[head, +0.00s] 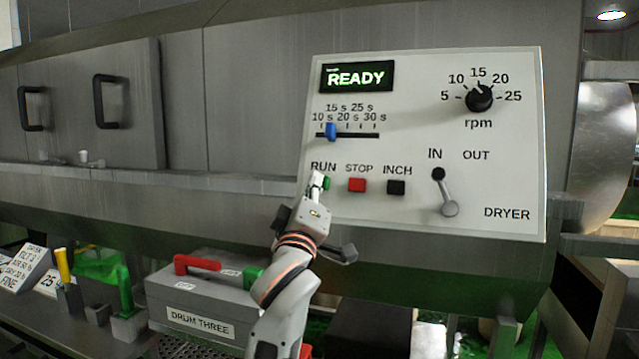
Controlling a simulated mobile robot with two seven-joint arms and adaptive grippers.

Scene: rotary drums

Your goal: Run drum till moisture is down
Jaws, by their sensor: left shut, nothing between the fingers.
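The rpm knob (479,98) points up, near 15. The IN/OUT lever (445,193) hangs down to the right. My left gripper (317,184) is shut and empty, its tips at the RUN button and partly covering it. I cannot tell whether they touch. My right gripper is not seen.
A grey box labelled DRUM THREE (200,300) with red and green handles stands below left of the panel. Small blocks with yellow (63,265) and green handles and printed cards stand further left. The steel housing (250,80) fills the back.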

